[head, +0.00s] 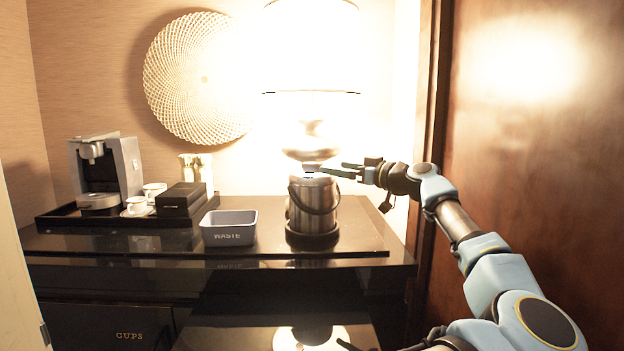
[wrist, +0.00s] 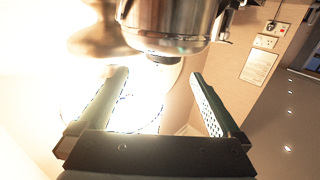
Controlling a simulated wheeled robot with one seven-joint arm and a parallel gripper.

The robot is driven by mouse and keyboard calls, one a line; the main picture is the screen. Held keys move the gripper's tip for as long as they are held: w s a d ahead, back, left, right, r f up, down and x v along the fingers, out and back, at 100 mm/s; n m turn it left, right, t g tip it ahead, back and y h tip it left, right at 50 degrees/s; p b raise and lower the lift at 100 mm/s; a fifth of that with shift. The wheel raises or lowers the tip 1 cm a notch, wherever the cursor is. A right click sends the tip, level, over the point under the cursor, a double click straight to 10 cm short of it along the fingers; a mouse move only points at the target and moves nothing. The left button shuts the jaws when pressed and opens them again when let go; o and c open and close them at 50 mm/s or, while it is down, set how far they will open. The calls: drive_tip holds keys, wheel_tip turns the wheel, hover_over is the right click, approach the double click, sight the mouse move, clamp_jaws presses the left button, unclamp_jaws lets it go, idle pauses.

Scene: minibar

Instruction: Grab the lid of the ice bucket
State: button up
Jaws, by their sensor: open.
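The ice bucket (head: 313,212) is a silver metal cylinder with a dark carrying handle, upright on the counter. Its lid (head: 312,177) is on top, partly hidden by my gripper and washed out by glare. My gripper (head: 330,170) is at lid height, reaching in from the right. In the wrist view, which looks upside down, the bucket (wrist: 172,18) is at the top edge and the lid's knob (wrist: 165,58) points down. The knob lies between the lines of my open gripper fingers (wrist: 158,76), just beyond their tips. The gripper holds nothing.
A lit lamp (head: 310,128) stands right behind the bucket. A grey waste bin (head: 229,228) is left of it. A tray (head: 75,221) with coffee machine (head: 128,165), cups and a black box (head: 182,196) is farther left. A wooden panel (head: 540,130) rises on the right.

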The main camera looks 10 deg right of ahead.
sight(312, 162)
drive_tip(key=p+x, duration=0.1)
drive_tip(key=x, duration=0.3)
drive_tip(key=shift+a+r, duration=0.1)
drive_tip(key=shift+r, duration=0.05)
drive_tip(key=p+x, duration=0.1)
drive_tip(key=x, duration=0.1)
drive_tip(key=p+x, duration=0.2)
drive_tip(key=shift+w+a, duration=0.15)
drive_tip(key=shift+a, duration=0.35)
drive_tip(key=shift+w+a+f, duration=0.15)
drive_tip(key=shift+w+f, duration=0.05)
drive_tip(key=shift+w, duration=0.05)
drive_tip(key=shift+c, duration=0.2)
drive_tip(key=c, duration=1.4)
drive_tip(key=shift+r, duration=0.1)
